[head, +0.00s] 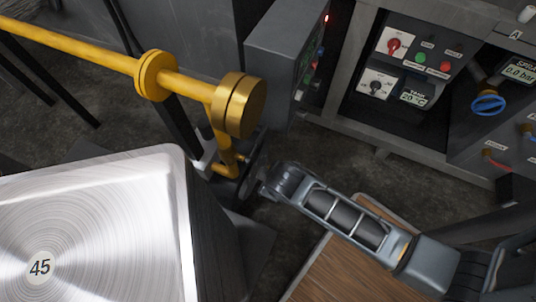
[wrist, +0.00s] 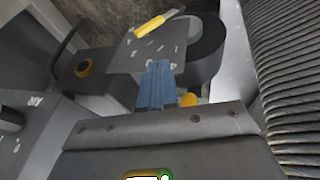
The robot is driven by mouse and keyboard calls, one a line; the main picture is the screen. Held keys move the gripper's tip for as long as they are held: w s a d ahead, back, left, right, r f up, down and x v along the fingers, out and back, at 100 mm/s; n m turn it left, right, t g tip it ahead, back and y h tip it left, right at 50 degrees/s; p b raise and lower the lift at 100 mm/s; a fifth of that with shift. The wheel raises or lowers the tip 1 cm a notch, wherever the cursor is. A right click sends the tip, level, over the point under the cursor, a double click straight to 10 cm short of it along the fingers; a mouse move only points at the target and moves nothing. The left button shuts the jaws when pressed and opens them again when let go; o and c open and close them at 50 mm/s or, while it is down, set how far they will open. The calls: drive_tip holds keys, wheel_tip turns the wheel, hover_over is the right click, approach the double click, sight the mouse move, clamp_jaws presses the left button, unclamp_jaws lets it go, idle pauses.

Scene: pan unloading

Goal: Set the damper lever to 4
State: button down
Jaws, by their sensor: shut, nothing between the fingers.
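In the wrist view, a grey plate (wrist: 128,58) with small pale marks lies just beyond my fingers. A yellow lever-like piece (wrist: 153,25) lies across its far edge. It looks like the damper lever, but I cannot read the numbers or its setting. My gripper (wrist: 158,66) is shut and empty, its bluish fingers overlapping the plate in the picture. I cannot tell whether they touch it. In the head view, my arm reaches to the foot of the yellow pipe, near a small yellow piece (head: 226,162). The fingertips are not clear there.
A yellow pipe (head: 90,50) with brass flanges (head: 238,105) runs above the lever area. A shiny metal block marked 45 (head: 90,235) stands at left. A grey control box (head: 280,50) and a panel with knobs (head: 405,65) stand behind. A wooden board (head: 335,270) lies below my arm.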

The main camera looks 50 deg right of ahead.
drive_tip(key=shift+f, duration=0.1)
drive_tip(key=d+b+x, duration=0.2)
drive_tip(key=b+x, duration=0.4)
drive_tip(key=x, duration=0.7)
drive_tip(key=shift+s, duration=0.15)
drive_tip(key=shift+d, duration=0.15)
drive_tip(key=shift+d+y+p, duration=0.25)
drive_tip(key=shift+y+p, duration=0.05)
